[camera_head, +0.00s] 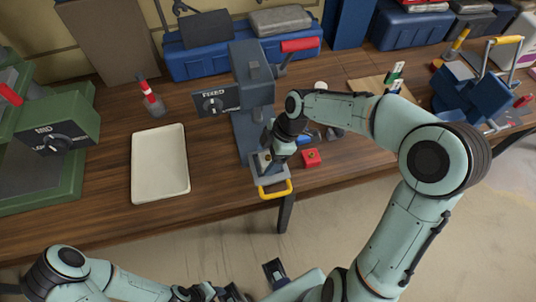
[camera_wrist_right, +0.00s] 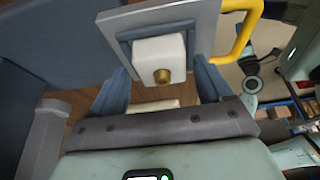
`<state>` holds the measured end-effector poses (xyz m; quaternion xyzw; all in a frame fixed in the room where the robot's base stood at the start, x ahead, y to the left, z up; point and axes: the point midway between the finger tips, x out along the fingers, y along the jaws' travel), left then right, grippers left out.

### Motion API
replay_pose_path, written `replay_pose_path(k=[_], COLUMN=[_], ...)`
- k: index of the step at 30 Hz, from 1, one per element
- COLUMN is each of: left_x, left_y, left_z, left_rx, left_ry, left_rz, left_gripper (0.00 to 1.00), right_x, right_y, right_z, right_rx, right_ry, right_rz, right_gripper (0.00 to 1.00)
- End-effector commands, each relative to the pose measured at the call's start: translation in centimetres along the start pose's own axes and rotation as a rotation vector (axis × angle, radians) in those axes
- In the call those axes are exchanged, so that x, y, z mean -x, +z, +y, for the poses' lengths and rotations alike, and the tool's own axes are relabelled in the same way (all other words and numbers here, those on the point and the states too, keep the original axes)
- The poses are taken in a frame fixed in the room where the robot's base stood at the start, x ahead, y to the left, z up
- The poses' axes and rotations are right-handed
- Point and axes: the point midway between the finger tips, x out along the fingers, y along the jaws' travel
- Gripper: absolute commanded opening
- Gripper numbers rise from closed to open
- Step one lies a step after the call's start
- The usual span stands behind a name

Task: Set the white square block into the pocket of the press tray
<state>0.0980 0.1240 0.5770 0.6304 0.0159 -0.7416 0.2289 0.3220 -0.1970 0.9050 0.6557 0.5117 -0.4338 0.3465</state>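The white square block (camera_wrist_right: 158,56), with a brass knob on its front, shows in the right wrist view against the dark square pocket of the grey press tray (camera_wrist_right: 203,17). It looks to be in the pocket; its seating depth cannot be told. My right gripper (camera_wrist_right: 163,78) is open, its fingers on either side of the block with a small gap at the right finger. In the head view, my right gripper (camera_head: 268,160) is over the tray (camera_head: 262,180) and hides much of the block. My left gripper (camera_head: 254,281) is open and empty at the bottom edge, away from the bench.
The tray's yellow handle (camera_head: 275,190) sticks out at the bench's front edge. The blue-grey press (camera_head: 253,85) stands behind it. A red block (camera_head: 311,158) lies close to the right. A cream tray (camera_head: 160,163) lies left, empty, with clear wood around it.

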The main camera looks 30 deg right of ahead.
Motion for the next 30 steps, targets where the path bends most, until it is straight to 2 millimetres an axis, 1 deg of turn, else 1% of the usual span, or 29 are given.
replay_pose_path(k=[1, 10, 14, 17, 20, 24, 30], left_x=[0.0, 0.0, 0.1, 0.3, 0.6, 0.9, 1.4], left_y=[0.0, 0.0, 0.0, -0.1, -0.1, -0.2, -0.3], left_z=[0.0, 0.0, 0.0, 0.1, 0.2, 0.4, 0.6], left_rx=[0.000, 0.000, 0.000, 0.000, -0.001, -0.001, -0.002], left_ry=[0.000, 0.000, 0.000, 0.000, 0.001, 0.001, 0.002], left_rz=[0.000, 0.000, 0.000, 0.001, 0.003, 0.004, 0.006], left_gripper=[0.43, 0.43, 0.43, 0.43, 0.43, 0.43, 0.43], right_x=[-0.2, -0.4, 0.1, 1.5, 3.6, 7.0, 11.0], right_y=[0.1, 0.2, 0.2, 0.1, 0.1, 0.0, -0.1], right_z=[-0.3, -0.5, -0.5, -0.3, -0.2, -0.1, -0.1], right_rx=[-0.002, -0.002, -0.002, -0.003, -0.002, -0.001, 0.000], right_ry=[-0.013, -0.018, -0.018, -0.011, -0.007, -0.003, -0.003], right_rz=[-0.001, -0.002, -0.003, -0.004, -0.004, -0.002, -0.001], right_gripper=[0.87, 0.87, 0.87, 0.87, 0.87, 0.87, 0.87])
